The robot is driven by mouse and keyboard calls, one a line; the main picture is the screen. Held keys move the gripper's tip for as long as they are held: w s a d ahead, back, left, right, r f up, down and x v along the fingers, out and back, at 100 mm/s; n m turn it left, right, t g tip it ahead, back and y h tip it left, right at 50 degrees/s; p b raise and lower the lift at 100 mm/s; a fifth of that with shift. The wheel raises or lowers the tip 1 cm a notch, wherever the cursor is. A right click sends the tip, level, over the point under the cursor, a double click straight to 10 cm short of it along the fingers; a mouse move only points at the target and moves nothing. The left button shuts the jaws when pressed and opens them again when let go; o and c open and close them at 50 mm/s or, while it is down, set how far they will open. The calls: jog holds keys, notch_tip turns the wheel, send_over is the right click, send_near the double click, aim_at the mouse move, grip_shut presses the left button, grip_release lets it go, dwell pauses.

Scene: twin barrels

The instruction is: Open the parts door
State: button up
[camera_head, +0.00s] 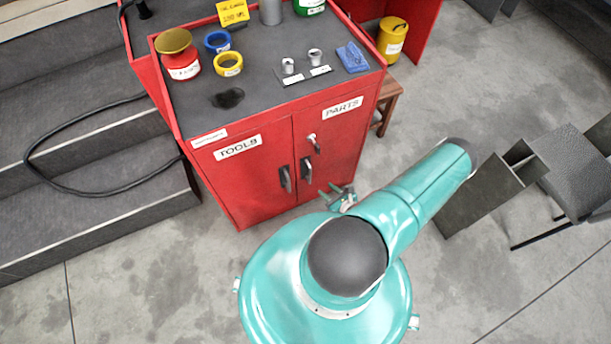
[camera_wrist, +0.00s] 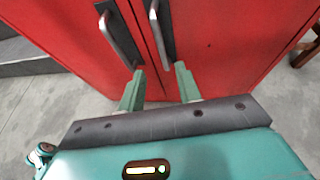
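The parts door (camera_head: 335,135) is the right door of a red cabinet, labelled PARTS, and looks closed. Its dark vertical handle (camera_head: 307,171) is beside the seam, with a small silver key or latch (camera_head: 312,142) above it. The tools door (camera_head: 240,180), on the left, also looks closed. My gripper (camera_head: 335,193) is low in front of the parts door. In the wrist view my gripper (camera_wrist: 159,80) has its green fingers spread with nothing between them. The parts handle (camera_wrist: 162,32) is just ahead of the fingertips; the tools handle (camera_wrist: 121,38) is left of it.
The cabinet top (camera_head: 270,80) carries jars, tape rings, small metal parts and a blue cloth. Grey steps with a black cable (camera_head: 75,190) are at left. A dark angular panel (camera_head: 485,190) and a chair (camera_head: 575,175) stand at right.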

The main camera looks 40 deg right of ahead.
send_over(310, 182)
jog(key=f, duration=0.4)
jog(key=shift+w+d+f, duration=0.2)
jog(key=shift+w+f, duration=0.05)
jog(key=shift+f, duration=0.15)
jog(key=shift+c, duration=0.4)
grip_shut()
